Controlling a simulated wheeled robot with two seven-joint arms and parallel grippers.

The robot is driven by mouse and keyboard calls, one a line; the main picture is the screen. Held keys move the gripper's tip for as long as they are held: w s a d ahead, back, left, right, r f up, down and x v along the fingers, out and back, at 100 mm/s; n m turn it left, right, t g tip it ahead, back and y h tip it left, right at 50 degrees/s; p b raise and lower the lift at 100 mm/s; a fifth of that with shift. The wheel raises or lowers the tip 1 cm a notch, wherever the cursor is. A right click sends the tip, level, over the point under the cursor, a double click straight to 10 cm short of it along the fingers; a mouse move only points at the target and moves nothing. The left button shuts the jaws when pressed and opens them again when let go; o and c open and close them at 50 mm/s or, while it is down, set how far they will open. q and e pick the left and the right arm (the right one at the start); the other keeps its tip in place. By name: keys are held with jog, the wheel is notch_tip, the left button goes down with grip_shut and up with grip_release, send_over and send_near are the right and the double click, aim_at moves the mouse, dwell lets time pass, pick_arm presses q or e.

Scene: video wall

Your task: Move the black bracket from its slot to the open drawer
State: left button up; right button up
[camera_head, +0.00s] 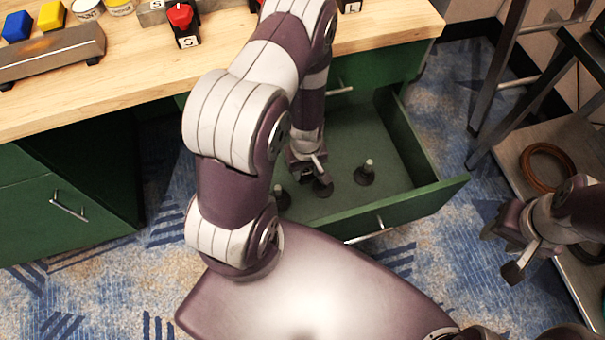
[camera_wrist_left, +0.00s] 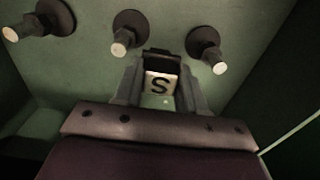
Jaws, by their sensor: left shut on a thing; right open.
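The open green drawer (camera_head: 410,207) is pulled out below the bench. My left gripper (camera_head: 312,176) reaches down into it. In the left wrist view this gripper (camera_wrist_left: 157,98) is shut on a black bracket (camera_wrist_left: 160,58) with a white label marked S, over the drawer floor (camera_wrist_left: 85,75). I cannot tell whether the bracket touches the floor; in the head view the gripper and arm largely hide it. My right gripper (camera_head: 518,252) is open and empty, right of the drawer, above the carpet.
Dark round-based pegs stand in the drawer, one at right (camera_head: 365,173), one at left (camera_head: 281,196); three (camera_wrist_left: 130,32) show beyond the bracket in the wrist view. A red-knobbed block (camera_head: 184,25) stands on the wooden bench (camera_head: 130,80). A shelf with a brown ring (camera_head: 547,167) is at right.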

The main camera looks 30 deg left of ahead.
pick_arm(q)
jog(key=shift+w+a+f+b, duration=0.15)
jog(key=shift+a+f+b, duration=0.25)
jog(key=shift+f, duration=0.5)
jog(key=shift+w+a+f+b, duration=0.15)
jog(key=shift+a+f+b, duration=0.25)
jog(key=shift+f, duration=0.45)
jog(key=shift+w+a+f+b, duration=0.15)
jog(key=shift+a+f+b, duration=0.25)
jog(key=shift+f, duration=0.5)
